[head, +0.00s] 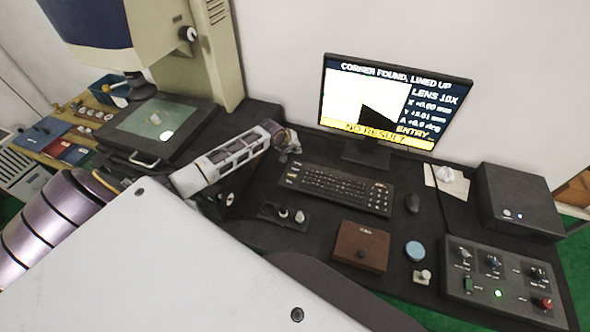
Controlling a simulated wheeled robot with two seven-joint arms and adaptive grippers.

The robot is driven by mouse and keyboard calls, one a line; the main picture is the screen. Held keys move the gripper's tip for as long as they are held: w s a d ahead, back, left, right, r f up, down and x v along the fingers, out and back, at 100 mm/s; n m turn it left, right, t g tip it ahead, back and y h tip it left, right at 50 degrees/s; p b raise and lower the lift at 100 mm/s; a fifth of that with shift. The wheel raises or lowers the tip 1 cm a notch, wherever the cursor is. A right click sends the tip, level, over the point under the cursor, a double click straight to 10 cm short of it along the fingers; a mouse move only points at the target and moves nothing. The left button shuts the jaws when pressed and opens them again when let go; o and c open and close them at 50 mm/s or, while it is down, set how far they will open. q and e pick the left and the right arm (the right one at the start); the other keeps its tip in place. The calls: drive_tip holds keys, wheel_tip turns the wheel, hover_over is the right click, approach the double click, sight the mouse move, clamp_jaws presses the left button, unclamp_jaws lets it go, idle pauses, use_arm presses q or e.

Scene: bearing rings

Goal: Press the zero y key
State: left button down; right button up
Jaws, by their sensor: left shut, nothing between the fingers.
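A dark keyboard (330,187) lies on the desk in front of the monitor, with orange or yellow marked keys at its left end and upper right. Its labels are too small to read, so I cannot tell which key is zero y. The monitor (385,105) reads "CORNER FOUND, LINED UP", with X, Y and A values and "NO RESULT" below. My left gripper (284,157) is shut and empty, just beyond the keyboard's upper left corner. I cannot tell whether it touches anything. My right gripper is not in view.
A measuring machine with a glass stage (160,118) stands at the left. A black box (518,200) stands far right.

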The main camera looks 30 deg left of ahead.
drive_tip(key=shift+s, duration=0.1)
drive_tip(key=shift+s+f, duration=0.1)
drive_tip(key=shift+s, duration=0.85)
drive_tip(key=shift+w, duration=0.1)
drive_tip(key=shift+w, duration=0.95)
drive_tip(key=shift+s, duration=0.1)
